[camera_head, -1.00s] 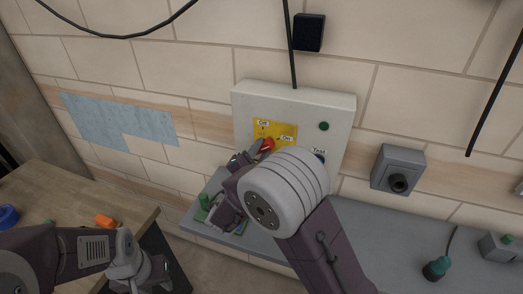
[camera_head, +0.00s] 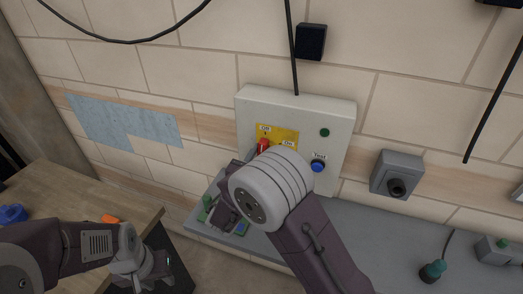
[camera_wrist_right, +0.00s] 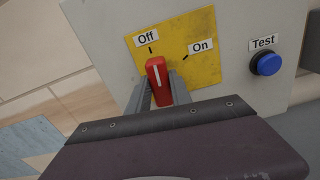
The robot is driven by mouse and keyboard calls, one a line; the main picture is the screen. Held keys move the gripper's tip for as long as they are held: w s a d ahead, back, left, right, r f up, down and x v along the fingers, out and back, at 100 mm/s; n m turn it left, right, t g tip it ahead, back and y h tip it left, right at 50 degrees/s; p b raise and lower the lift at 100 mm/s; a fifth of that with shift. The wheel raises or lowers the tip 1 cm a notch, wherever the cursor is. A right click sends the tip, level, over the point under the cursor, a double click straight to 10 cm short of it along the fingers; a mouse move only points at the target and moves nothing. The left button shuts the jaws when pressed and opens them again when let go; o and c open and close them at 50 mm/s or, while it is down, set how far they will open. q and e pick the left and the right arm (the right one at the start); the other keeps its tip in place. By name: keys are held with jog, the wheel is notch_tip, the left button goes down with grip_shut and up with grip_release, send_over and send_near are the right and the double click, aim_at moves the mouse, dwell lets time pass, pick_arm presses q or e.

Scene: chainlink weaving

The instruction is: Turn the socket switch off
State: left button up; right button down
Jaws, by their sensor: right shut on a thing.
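The red rotary switch (camera_wrist_right: 157,76) sits on a yellow plate (camera_wrist_right: 203,62) marked Off and On. Its white line points up toward the Off mark. It also shows in the head view as a red knob (camera_head: 263,145) on the pale panel box (camera_head: 338,112). My right gripper (camera_wrist_right: 160,92) is shut on the switch, one finger on each side. In the head view my right wrist hides most of its fingers. My left gripper (camera_head: 160,270) is at the lower left, well away from the panel, and its jaws are too small to read.
A blue Test button (camera_head: 318,166) and a green light (camera_head: 325,132) are on the panel's right side. A grey socket (camera_head: 397,174) is on the wall to the right. A grey ledge (camera_head: 370,235) runs below. A wooden table (camera_head: 70,198) is at the left.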

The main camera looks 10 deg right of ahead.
jog(key=shift+n, duration=0.6)
jog(key=c, duration=1.2)
grip_release()
jog(key=shift+o, duration=0.2)
jog(key=b+v, duration=0.1)
jog(key=v, duration=0.8)
jog(key=shift+b, duration=0.35)
